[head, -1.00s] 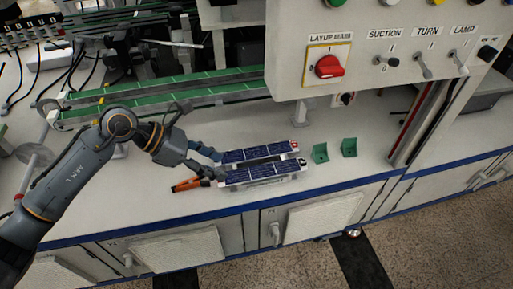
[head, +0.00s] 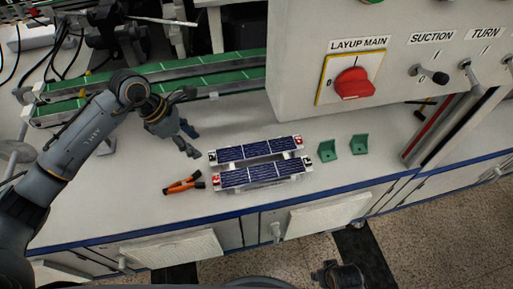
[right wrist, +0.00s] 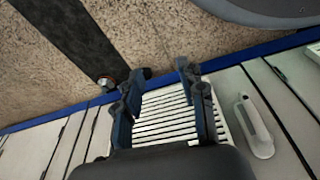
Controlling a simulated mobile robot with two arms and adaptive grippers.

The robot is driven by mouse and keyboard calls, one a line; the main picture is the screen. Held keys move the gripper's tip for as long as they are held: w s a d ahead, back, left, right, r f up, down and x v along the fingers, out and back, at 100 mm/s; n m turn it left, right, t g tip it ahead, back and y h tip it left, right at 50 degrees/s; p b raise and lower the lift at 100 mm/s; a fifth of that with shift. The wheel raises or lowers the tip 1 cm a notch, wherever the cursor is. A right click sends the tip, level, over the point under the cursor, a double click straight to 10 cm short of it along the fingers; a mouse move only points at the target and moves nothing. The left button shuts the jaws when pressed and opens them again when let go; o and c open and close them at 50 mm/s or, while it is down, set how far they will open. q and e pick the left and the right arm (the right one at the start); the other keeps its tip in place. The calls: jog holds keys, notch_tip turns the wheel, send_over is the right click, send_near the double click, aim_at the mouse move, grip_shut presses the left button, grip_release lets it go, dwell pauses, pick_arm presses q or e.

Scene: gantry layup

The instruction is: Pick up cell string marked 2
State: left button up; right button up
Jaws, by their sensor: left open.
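Two dark blue cell strings lie side by side on a low stand on the white bench in the head view: a back one (head: 257,150) and a front one (head: 262,174). Both have light ends with small red or dark marks; the numbers are too small to read, so I cannot tell which is marked 2. My left gripper (head: 191,142) is open and empty, just left of the back string and above the bench, touching neither. My right gripper (right wrist: 162,70) shows in the right wrist view, open and empty, over the cabinet front and floor.
An orange-handled tool (head: 184,184) lies left of the strings. Two green brackets (head: 328,149) stand to their right. The control panel (head: 340,50) overhangs the back right. Green conveyor rails (head: 150,92) run behind. The blue bench edge (head: 190,218) is in front.

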aim_at(210, 155)
pick_arm(q)
jog(key=x, duration=0.6)
jog(key=shift+w+d, duration=0.1)
jog(key=shift+w, duration=0.05)
jog(key=shift+d+f, duration=0.15)
jog(key=shift+f, duration=0.15)
jog(key=shift+w+f, duration=0.1)
jog(key=shift+f, duration=0.05)
grip_shut()
pick_arm(e)
jog(key=shift+w+r, duration=0.5)
jog(key=shift+r, duration=0.35)
